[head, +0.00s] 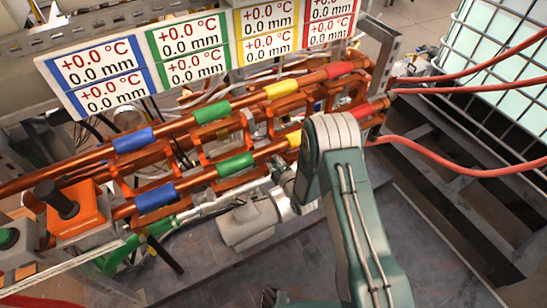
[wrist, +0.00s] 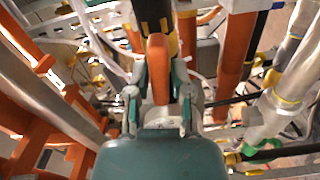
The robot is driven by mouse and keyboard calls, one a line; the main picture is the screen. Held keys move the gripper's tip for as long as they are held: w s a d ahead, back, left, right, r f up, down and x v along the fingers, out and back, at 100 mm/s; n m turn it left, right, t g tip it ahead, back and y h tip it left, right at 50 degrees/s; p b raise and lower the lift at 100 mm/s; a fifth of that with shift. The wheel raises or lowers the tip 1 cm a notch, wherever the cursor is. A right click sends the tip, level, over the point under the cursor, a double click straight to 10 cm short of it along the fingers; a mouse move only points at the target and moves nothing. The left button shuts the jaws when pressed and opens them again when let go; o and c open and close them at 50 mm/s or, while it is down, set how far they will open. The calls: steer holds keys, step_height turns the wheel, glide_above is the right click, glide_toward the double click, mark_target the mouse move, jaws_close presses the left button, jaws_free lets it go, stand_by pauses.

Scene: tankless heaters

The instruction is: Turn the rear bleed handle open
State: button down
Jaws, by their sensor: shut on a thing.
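An orange handle (wrist: 158,62) stands upright in the middle of the wrist view, below a dark pipe with a yellow band. My gripper (wrist: 160,88) has its two grey-green fingers on either side of this handle and is shut on it. I cannot tell from these frames whether it is the rear bleed handle, or how far it is turned. In the head view my green arm reaches up and bends down in front of the copper pipes, and the gripper's fingertips and the handle are hidden there.
Two copper pipes with blue, green (head: 235,166), yellow and red bands cross the head view. Colour-framed display panels (head: 184,50) stand behind them. Red hoses (head: 455,159) run right, beside a caged tank (head: 500,60). Orange bars and pipes (wrist: 238,55) crowd the wrist view.

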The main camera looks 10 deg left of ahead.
steer(key=shift+a+f+n, duration=0.15)
steer(key=shift+n, duration=0.35)
steer(key=c, duration=0.8)
jaws_free()
steer(key=shift+o, duration=0.9)
steer(key=shift+a, duration=0.15)
steer(key=v, duration=1.2)
steer(key=shift+s+f, duration=0.1)
steer(key=shift+f, duration=0.05)
